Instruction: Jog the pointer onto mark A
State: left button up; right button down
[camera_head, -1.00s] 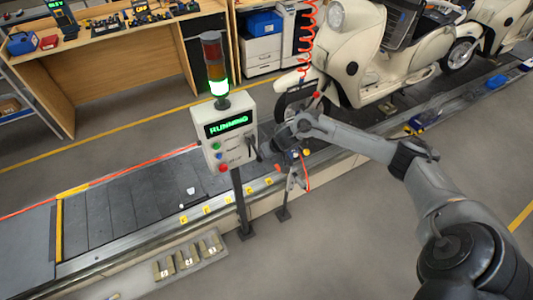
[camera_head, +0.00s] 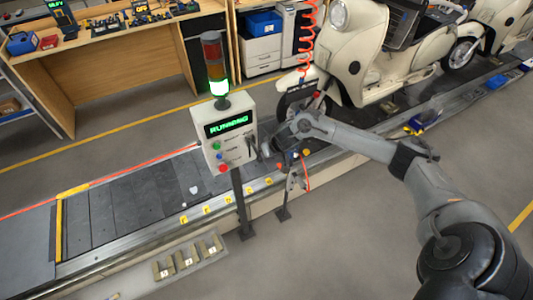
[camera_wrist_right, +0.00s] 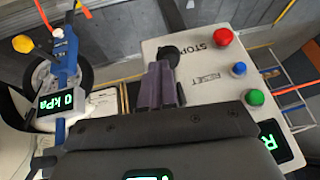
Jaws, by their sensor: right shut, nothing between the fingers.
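The control box (camera_head: 222,158) stands on a post at the near side of the slat conveyor (camera_head: 120,205); its screen reads RUNNING, slightly garbled. My right gripper (camera_wrist_right: 158,88) is shut and empty, its fingertips close to a black knob (camera_wrist_right: 170,54) at the box's edge; whether they touch I cannot tell. In the head view my right gripper (camera_head: 266,149) is just right of the box. A small white piece (camera_head: 193,190) lies on the slats; whether it is the pointer I cannot tell. Several yellow marks (camera_head: 206,210) line the near rail, their letters too small to read. My left gripper is out of view.
The box carries a red STOP button (camera_wrist_right: 222,37), a blue RESET button (camera_wrist_right: 239,69) and a green button (camera_wrist_right: 255,97). A gauge (camera_wrist_right: 62,103) reads 0 kPa. Cream scooters (camera_head: 365,65) stand on the conveyor. Pedals (camera_head: 185,259) sit on the floor in front.

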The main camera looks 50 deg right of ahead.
jog(key=shift+s+f, duration=0.1)
jog(key=shift+f, duration=0.1)
dwell(0.6)
jog(key=d+p+v, duration=0.1)
jog(key=p+v, duration=0.3)
jog(key=v, duration=0.9)
jog(key=shift+d+r, duration=0.3)
jog(key=shift+r, duration=0.2)
dwell(0.3)
dwell(0.7)
